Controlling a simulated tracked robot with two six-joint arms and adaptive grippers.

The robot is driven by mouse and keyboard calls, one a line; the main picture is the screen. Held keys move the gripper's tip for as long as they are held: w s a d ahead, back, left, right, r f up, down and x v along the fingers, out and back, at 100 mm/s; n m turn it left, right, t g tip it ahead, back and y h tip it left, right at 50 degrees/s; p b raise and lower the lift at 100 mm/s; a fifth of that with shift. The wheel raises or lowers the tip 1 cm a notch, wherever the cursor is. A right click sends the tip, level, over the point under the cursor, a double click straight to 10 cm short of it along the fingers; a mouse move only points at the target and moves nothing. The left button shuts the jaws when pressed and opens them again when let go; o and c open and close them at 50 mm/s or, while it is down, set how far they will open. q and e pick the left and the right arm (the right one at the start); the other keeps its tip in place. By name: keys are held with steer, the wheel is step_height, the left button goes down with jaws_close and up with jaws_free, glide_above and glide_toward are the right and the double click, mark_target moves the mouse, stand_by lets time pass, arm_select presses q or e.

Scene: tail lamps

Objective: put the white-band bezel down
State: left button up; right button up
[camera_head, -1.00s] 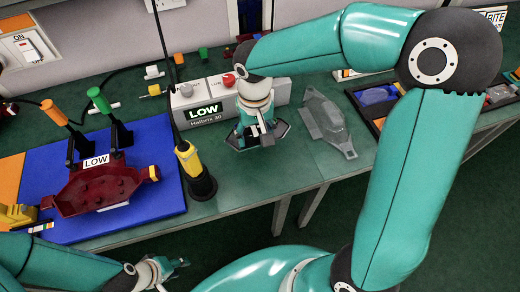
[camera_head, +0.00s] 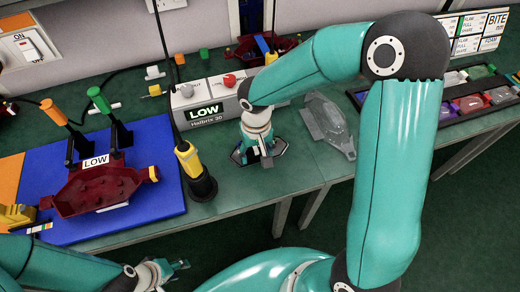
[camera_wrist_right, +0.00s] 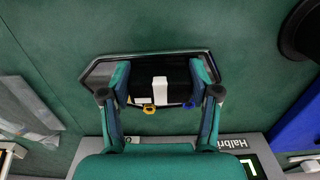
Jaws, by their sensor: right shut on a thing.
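My right gripper (camera_head: 258,157) is shut on the dark, angular white-band bezel (camera_head: 280,147) over the green bench, in front of the grey LOW box. In the right wrist view the right gripper (camera_wrist_right: 160,92) has a finger at each side of the bezel's middle. The bezel (camera_wrist_right: 95,75) lies flat to the view there, its white band (camera_wrist_right: 160,86) between the fingers. I cannot tell whether it touches the bench. My left gripper (camera_head: 172,270) is low in the head view, away from the bezel; its finger gap is unclear.
A clear lamp cover (camera_head: 328,125) lies right of the bezel. A yellow-and-black tool (camera_head: 193,170) stands to its left, beside the blue mat (camera_head: 170,205) with a red housing (camera_head: 95,190). The LOW box (camera_head: 205,110) is close behind. The bench edge is in front.

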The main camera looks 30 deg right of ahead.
mark_target(256, 151)
steer(key=o, duration=1.3)
steer(key=shift+r, duration=0.15)
step_height(256, 151, up, 12)
steer(key=p, duration=0.1)
